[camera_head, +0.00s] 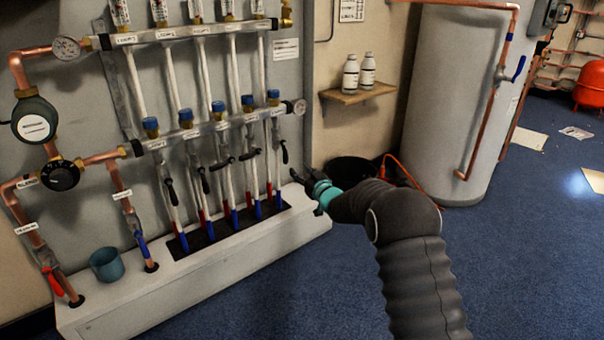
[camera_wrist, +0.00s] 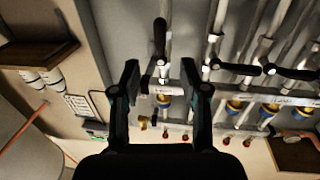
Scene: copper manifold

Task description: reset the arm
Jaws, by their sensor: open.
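My gripper (camera_head: 306,184) is at the right end of the manifold in the head view, with my dark sleeved arm reaching in from the lower right. In the wrist view my gripper (camera_wrist: 160,85) has its two black fingers spread apart with nothing held between them. A black valve lever (camera_wrist: 160,36) and a white pipe show beyond and between the fingertips. In the head view the rightmost black valve lever (camera_head: 284,152) hangs above and left of my gripper. I cannot tell whether the fingers touch anything.
The manifold's lower bar (camera_head: 210,130) carries several valves above a white plinth (camera_head: 200,265) with a blue-grey cup (camera_head: 106,264). A black bucket (camera_head: 350,171), a shelf (camera_head: 358,93) with two white bottles and a grey tank (camera_head: 455,100) stand behind. Blue carpet (camera_head: 520,240) at right is mostly clear.

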